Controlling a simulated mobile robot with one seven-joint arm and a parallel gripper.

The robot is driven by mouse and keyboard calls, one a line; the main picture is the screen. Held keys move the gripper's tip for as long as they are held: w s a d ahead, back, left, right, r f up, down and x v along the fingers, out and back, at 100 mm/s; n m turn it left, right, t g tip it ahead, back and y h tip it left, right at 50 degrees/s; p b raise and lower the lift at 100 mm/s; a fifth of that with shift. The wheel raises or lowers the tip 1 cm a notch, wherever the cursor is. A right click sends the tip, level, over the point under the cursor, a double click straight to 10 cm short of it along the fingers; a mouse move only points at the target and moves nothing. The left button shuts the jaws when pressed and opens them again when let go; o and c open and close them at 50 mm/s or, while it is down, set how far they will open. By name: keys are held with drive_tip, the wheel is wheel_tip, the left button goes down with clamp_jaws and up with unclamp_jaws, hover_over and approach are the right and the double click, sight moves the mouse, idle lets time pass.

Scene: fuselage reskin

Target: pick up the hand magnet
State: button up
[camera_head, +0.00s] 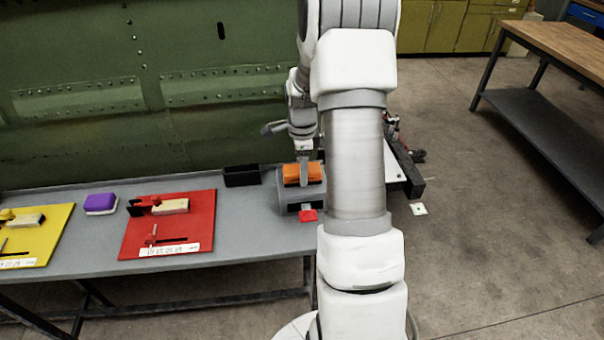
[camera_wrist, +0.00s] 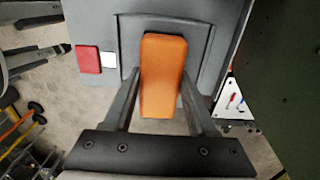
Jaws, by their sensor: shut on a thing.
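The hand magnet appears to be the orange block (camera_head: 293,174) at the grey holder (camera_head: 287,208) near the right end of the bench. In the wrist view the orange block (camera_wrist: 163,70) lies between the two fingers of my gripper (camera_wrist: 162,88), which is shut on it. In the head view my gripper (camera_head: 304,174) reaches down over the block and partly covers it. The block still appears to be in or just over the holder; I cannot tell whether it is lifted. Its underside is hidden.
A black open box (camera_head: 241,176) stands left of the holder. A red board (camera_head: 190,232), a purple block (camera_head: 100,204) and a yellow board (camera_head: 45,245) lie further left. The green fuselage panel (camera_head: 150,80) rises close behind the bench. A wooden-topped table (camera_head: 565,45) stands right.

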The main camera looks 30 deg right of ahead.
clamp_jaws()
drive_tip(key=shift+r, duration=0.1)
drive_tip(key=shift+r, duration=0.45)
drive_tip(key=r, duration=0.3)
drive_tip(key=shift+s+d+r, duration=0.4)
drive_tip(key=s+d+r, duration=0.6)
drive_tip(key=s, duration=0.2)
drive_tip(key=shift+d+r+b, duration=0.15)
drive_tip(key=shift+d+b, duration=0.15)
drive_tip(key=shift+s, duration=0.1)
